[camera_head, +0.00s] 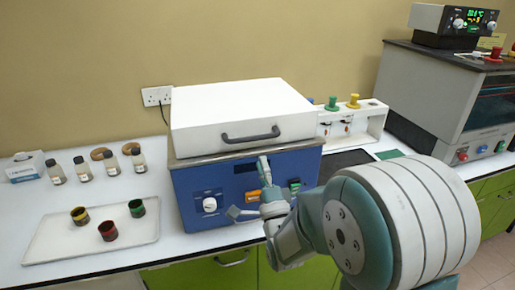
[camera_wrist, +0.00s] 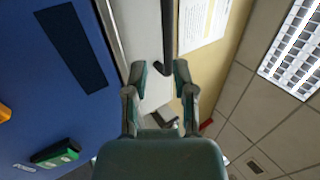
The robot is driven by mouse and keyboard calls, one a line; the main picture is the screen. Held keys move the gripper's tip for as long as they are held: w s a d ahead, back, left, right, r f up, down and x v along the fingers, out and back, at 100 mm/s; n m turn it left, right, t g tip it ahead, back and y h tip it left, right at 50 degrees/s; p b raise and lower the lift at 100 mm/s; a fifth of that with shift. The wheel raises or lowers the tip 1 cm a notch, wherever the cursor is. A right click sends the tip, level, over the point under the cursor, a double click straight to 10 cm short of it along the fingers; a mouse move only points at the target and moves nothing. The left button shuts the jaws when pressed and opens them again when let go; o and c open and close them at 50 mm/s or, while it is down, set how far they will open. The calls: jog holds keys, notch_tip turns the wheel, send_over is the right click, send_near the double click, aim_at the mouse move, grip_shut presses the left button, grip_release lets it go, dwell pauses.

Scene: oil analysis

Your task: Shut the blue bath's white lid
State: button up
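The blue bath (camera_head: 187,186) stands on the white bench, its front panel with a white knob facing me. Its white lid (camera_head: 243,103) lies level over the top, with a dark bar handle (camera_head: 250,136) on its front face. I cannot tell whether any gap remains under the lid. My gripper (camera_head: 250,188) is in front of the blue panel, below the handle. In the wrist view my gripper (camera_wrist: 159,74) is open and empty. The handle (camera_wrist: 167,38) shows beyond and between its fingertips, apart from them as far as I can tell.
A white tray (camera_head: 60,245) with several small coloured cups is at left, with several sample bottles (camera_head: 83,169) behind it. A white rack (camera_head: 352,121) with green and yellow knobs stands right of the bath. A grey oven (camera_head: 425,90) is farther right.

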jog(key=v, duration=0.5)
jog(key=shift+f, duration=0.1)
